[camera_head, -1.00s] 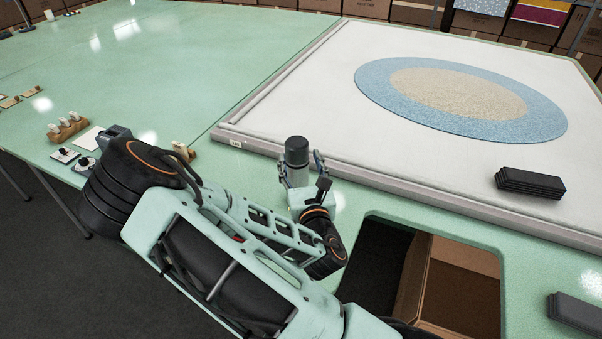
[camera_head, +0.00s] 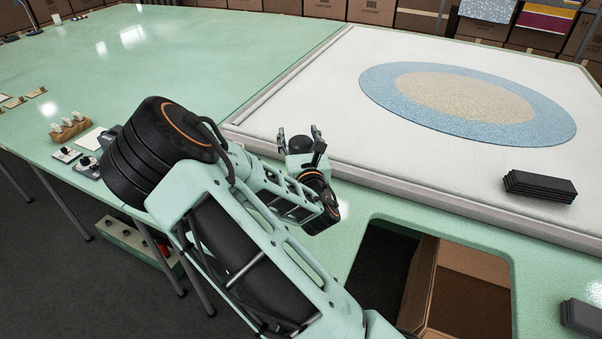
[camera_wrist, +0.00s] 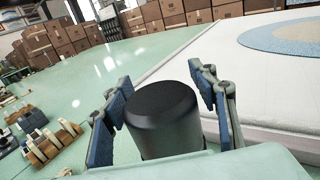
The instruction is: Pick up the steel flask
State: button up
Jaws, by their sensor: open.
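The steel flask (camera_head: 299,145) shows its dark cap just beyond my wrist in the head view; its lower body is hidden behind my gripper. In the wrist view the flask (camera_wrist: 162,118) is large and upright, with its black cap between the two blue finger pads. My gripper (camera_head: 298,134) is open, one finger on each side of the flask.
The tufting frame (camera_head: 420,185) with its white cloth lies right behind the flask. A rectangular opening (camera_head: 385,245) in the green table is at front right. Dark bars (camera_head: 540,187) lie on the cloth. A wooden block with white pieces (camera_head: 70,128) stands at left.

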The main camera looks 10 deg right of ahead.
jog(key=shift+w+f, duration=0.1)
jog(key=shift+w, duration=0.6)
jog(key=shift+c, duration=0.6)
grip_shut()
